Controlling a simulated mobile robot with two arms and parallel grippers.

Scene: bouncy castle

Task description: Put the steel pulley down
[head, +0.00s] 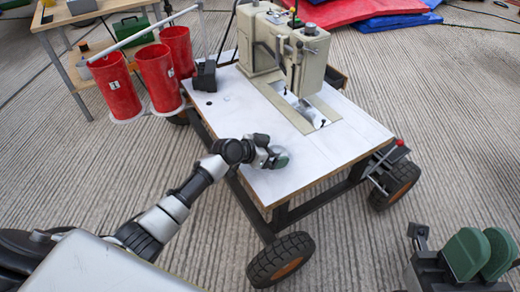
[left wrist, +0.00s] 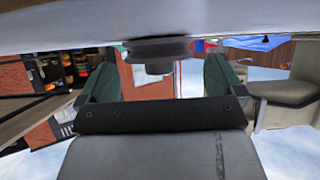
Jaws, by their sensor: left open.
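The steel pulley (left wrist: 158,55) is a dark grey, stepped round piece in the left wrist view, which looks upside down. It rests against the pale tabletop (left wrist: 60,36), between the two green finger pads of my left gripper (left wrist: 160,78). The pads stand apart, with a gap on each side of the pulley. In the head view my left gripper (head: 277,158) is low over the front left of the white sewing machine table (head: 235,130); the pulley is not clearly visible there, hidden by the gripper. My right gripper (head: 484,254) is at the bottom right, its green pads apart and empty.
A beige sewing machine (head: 262,40) stands at the table's back. Red cups (head: 115,88) hang in a rack at the left. A wooden bench (head: 70,20) is behind them. The table's front right is clear. Black wheels (head: 280,262) stick out below.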

